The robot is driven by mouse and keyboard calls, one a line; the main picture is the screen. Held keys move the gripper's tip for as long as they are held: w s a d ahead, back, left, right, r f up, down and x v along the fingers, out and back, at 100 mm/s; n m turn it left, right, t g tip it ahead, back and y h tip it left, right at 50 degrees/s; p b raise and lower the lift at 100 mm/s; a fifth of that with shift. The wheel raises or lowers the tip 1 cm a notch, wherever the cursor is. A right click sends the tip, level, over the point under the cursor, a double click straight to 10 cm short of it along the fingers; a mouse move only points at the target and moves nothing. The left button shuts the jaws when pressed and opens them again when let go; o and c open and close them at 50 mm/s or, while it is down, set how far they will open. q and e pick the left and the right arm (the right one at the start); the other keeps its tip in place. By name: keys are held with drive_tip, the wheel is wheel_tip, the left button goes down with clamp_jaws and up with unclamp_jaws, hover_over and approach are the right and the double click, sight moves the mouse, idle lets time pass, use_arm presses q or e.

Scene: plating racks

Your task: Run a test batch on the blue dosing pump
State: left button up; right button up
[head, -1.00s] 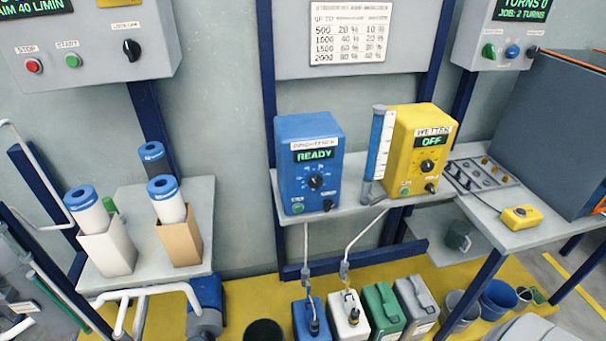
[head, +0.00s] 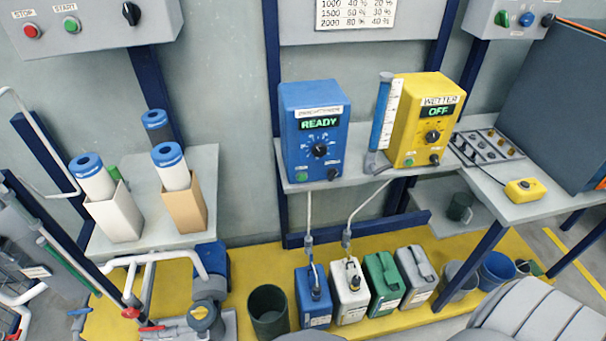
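The blue dosing pump (head: 312,140) stands on the middle shelf. Its display reads READY. Below the display are a black dial (head: 320,149), a green button (head: 302,177) at lower left and a small black knob (head: 333,173) at lower right. A hose runs down from below the shelf to the blue canister (head: 313,297) on the floor. The yellow pump (head: 426,120) beside it, labelled WETTER, reads OFF. Neither of my grippers is in view.
White, green and grey canisters stand right of the blue one on the yellow floor (head: 255,262). A dark bucket (head: 268,310) stands to their left. Filter cartridges in boxes sit on the left shelf (head: 150,232). A yellow button box (head: 524,190) lies on the right bench.

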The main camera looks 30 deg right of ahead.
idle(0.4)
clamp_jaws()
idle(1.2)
